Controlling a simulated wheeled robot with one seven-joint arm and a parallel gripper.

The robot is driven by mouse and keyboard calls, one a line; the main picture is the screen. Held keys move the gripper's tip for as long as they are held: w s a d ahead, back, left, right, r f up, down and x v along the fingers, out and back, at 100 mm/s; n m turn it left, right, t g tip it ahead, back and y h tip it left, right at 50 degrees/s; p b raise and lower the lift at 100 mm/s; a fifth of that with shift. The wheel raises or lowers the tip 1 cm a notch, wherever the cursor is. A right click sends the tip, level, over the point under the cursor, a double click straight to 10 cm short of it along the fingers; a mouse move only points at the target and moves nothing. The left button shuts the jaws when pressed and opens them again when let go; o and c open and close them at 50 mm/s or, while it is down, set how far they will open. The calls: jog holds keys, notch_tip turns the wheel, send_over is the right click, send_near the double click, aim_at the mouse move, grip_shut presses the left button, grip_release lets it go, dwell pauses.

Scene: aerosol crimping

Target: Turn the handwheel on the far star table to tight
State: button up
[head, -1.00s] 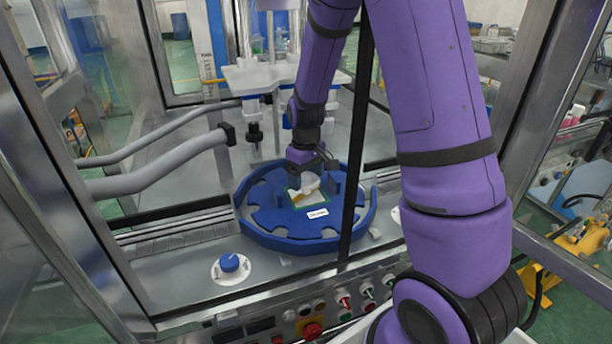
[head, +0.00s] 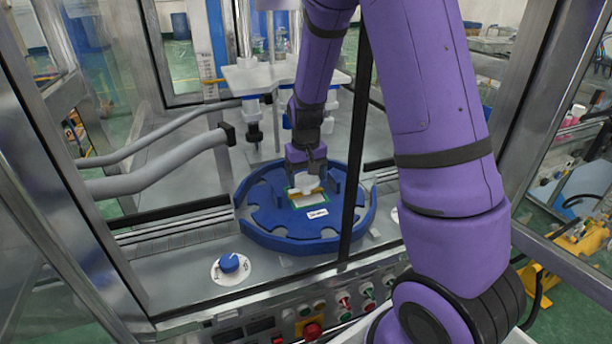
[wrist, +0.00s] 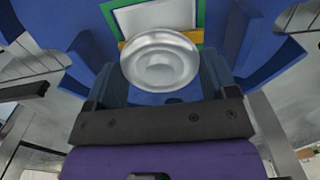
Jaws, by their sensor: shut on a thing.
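The star table (head: 262,228) is a blue round plate with notches around its edge, in the middle of the machine in the head view. The handwheel (head: 305,181) shows as a small pale piece at its centre, under my gripper (head: 305,172). In the wrist view the handwheel (wrist: 160,62) is a round silvery knob with a raised centre. My gripper (wrist: 162,80) is shut on it, with a dark blue finger on each side. The finger contact is partly hidden behind the knob. My gripper points down from above.
A green-edged card (head: 312,201) and a small white label (head: 318,213) lie on the table plate. Blue upright guides stand close around the gripper. A blue dial (head: 229,263) is at the front left. A dark vertical frame post (head: 355,160) crosses the view beside my arm.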

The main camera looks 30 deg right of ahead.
aim_at(306, 178)
jog(key=o, duration=0.8)
jog(key=shift+o, duration=0.2)
notch_tip(306, 178, up, 11)
jog(key=shift+f, duration=0.1)
dwell(0.3)
